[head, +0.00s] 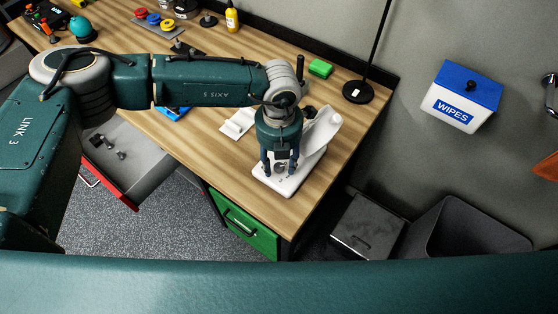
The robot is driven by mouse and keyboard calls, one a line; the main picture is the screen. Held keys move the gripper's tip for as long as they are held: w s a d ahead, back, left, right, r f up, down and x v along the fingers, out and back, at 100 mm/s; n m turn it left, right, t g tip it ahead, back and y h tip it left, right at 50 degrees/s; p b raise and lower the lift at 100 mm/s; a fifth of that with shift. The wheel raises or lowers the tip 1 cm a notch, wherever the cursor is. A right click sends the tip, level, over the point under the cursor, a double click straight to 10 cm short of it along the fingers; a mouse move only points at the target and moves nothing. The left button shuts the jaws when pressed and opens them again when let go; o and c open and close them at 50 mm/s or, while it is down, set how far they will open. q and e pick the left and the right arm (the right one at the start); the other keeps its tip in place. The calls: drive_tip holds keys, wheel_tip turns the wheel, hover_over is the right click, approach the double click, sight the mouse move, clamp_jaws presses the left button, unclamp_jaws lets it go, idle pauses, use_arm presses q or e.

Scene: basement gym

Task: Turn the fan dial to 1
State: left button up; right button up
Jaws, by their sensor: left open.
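The white fan (318,134) stands on the wooden desk (222,158), near its right front corner. The fan's base (267,182) faces the front edge. My left gripper (280,170) points down over the base, with its two fingers apart. A small grey round part, perhaps the dial, shows between the fingertips. The fingers hide much of it, so I cannot tell its setting or whether they touch it. My left arm hides part of the fan. My right gripper is out of the picture.
A red-fronted drawer (112,186) is open at the left, and a green drawer (243,225) sits below the desk. A dark bin (466,228) and a wipes box (461,96) are at the right.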

sight(279, 166)
use_arm(q)
wheel_tip(279, 166, up, 12)
idle(0.4)
drive_tip(key=shift+f, duration=0.15)
idle(0.3)
